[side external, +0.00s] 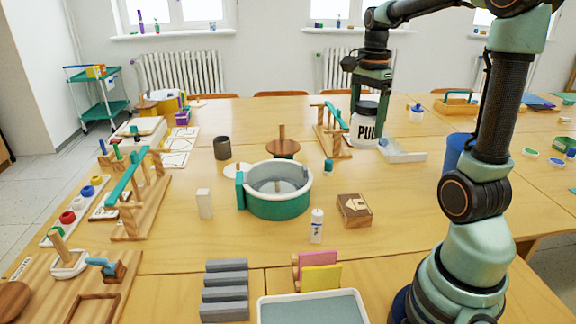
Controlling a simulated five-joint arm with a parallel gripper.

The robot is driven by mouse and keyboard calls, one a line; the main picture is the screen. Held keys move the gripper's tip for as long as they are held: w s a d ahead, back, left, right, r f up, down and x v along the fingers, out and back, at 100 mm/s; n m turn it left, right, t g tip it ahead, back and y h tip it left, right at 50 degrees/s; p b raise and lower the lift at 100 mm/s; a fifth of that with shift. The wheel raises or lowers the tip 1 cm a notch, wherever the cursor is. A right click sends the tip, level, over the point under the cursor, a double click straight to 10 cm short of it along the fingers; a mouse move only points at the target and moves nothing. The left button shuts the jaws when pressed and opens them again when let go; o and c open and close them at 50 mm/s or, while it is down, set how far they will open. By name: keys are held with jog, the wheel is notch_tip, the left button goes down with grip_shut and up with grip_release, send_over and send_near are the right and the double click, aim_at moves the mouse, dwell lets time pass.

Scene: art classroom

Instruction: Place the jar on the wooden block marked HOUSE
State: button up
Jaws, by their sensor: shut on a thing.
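The jar (364,131), pale with bold dark letters reading "PUL" and a greyish top, is upright toward the back of the table, right of a wooden stand. My gripper (369,98) comes down from above and is shut on the jar's top. The fingertips are small and partly dark in this view. I cannot tell whether the jar's base touches the table. The wooden block (349,214) with a pale house shape and a darker brown side lies nearer the camera, front of the jar, with nothing on its top.
A teal-and-white round tub (280,206) stands left of the block, and a small white bottle (317,226) stands close to its left front. A shallow pale tray (402,155) lies right of the jar. A wooden stand with a teal bar (333,139) is left of it. Table between jar and block is mostly clear.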

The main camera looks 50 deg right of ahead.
aim_at(363, 142)
notch_tip(363, 142, down, 18)
jog(key=shift+r, duration=0.1)
dwell(0.4)
jog(key=o, duration=1.6)
jog(key=shift+c, duration=0.2)
notch_tip(363, 142, up, 11)
jog(key=shift+f, duration=0.1)
jog(key=shift+a+r, duration=0.1)
jog(key=shift+r, duration=0.5)
jog(key=a+r+n+t, duration=0.2)
jog(key=a+n, duration=0.8)
jog(key=a+r+n+t, duration=0.3)
jog(key=a+n, duration=0.8)
jog(key=shift+s+r+n+t, duration=0.15)
jog(key=shift+r+n+t, duration=0.05)
jog(key=shift+n+t, duration=0.1)
